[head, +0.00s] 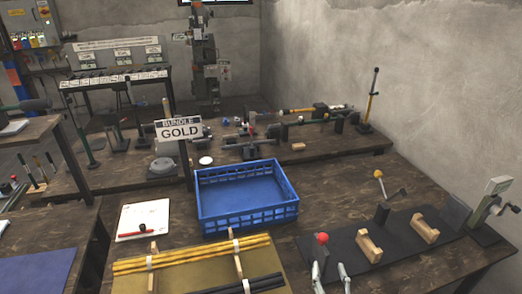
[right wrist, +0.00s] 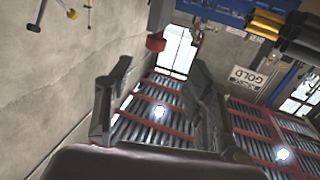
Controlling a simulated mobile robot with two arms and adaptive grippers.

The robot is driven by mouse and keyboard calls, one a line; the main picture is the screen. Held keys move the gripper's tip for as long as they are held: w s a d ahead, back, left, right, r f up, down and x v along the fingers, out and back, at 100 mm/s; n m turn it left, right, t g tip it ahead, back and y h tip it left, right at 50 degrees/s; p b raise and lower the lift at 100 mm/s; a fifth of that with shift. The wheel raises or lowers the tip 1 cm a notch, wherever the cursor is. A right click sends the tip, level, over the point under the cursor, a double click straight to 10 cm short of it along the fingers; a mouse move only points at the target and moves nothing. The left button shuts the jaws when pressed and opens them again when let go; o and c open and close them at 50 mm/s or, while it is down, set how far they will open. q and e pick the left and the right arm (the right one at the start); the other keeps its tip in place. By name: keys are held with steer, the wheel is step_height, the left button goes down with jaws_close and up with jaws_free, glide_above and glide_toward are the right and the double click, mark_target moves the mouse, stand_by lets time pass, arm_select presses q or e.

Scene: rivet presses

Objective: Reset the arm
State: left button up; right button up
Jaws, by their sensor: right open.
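My right gripper (head: 331,270) shows at the bottom edge of the head view, with its two fingers apart and nothing between them. It is just in front of a red-knobbed lever (head: 321,239) on the bench. In the right wrist view, which looks tilted, the open fingers of the right gripper (right wrist: 160,66) reach up from the bottom, and a red part (right wrist: 156,42) shows beyond the gap. I cannot tell whether the fingers touch anything. My left gripper is not in view.
A blue crate (head: 250,222) stands mid-bench beside a "BUNDLE GOLD" sign (head: 180,129). Yellow bars (head: 190,262) lie in front. A dark mat (head: 345,245) with wooden blocks (head: 368,246) lies right, near a grey press (head: 492,203). A clipboard (head: 143,218) lies left.

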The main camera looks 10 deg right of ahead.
steer(key=s+a+f+n+g+y, duration=0.3)
steer(key=s+a+n+g+y, duration=0.15)
steer(key=s+a+g, duration=0.3)
steer(key=s+r+g+h, duration=0.15)
steer(key=s+g, duration=0.55)
steer(key=s, duration=0.8)
step_height(320, 180, down, 26)
steer(key=b, duration=0.2)
steer(key=s+d+f+g, duration=0.1)
steer(key=s+f, duration=0.8)
steer(key=s+d+f+g+b, duration=0.1)
steer(key=s+d+f, duration=0.1)
steer(key=s+f, duration=0.7)
steer(key=shift+d+f+b, duration=0.3)
steer(key=shift+f, duration=0.5)
